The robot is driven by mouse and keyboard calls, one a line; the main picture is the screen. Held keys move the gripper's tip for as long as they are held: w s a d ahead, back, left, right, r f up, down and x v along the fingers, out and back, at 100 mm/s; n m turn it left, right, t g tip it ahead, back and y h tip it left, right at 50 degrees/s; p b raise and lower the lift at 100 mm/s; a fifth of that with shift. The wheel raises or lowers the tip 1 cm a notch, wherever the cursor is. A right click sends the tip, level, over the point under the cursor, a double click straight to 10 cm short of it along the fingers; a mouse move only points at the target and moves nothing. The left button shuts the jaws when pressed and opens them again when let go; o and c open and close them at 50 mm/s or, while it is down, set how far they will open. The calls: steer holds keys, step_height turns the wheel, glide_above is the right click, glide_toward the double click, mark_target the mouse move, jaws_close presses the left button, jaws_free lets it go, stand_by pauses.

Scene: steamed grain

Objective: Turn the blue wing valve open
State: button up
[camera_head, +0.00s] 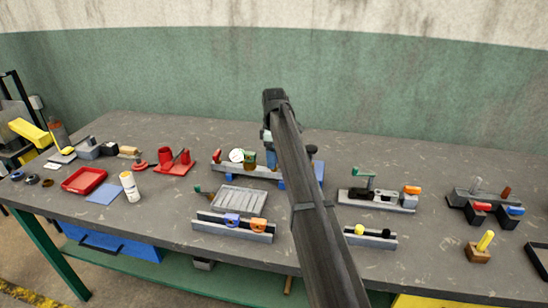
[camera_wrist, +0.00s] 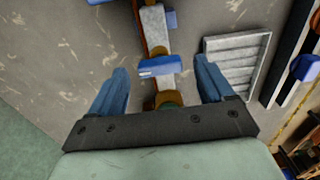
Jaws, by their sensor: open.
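The blue wing valve (camera_wrist: 160,67) shows in the wrist view as a short blue bar lying across a narrow fixture of grey and brass-coloured parts (camera_wrist: 153,30). My gripper (camera_wrist: 161,70) is open, with one blue finger on each side of the bar and visible gaps to both ends. I cannot tell whether the fingertips are level with the bar or above it. In the head view my gripper (camera_head: 271,156) is over the fixture with the white gauge (camera_head: 236,155). There my arm and gripper hide the wing valve.
A grey slatted plate (camera_wrist: 236,66) lies right of the fixture in the wrist view. In the head view, a rail with blue and orange blocks (camera_head: 205,228) stands in front. Red stands (camera_head: 174,169) are to the left, and a grey fixture (camera_head: 365,204) is to the right.

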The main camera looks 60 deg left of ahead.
steer(key=shift+f, duration=0.55)
steer(key=shift+c, duration=0.4)
steer(key=c, duration=1)
steer(key=shift+o, duration=0.2)
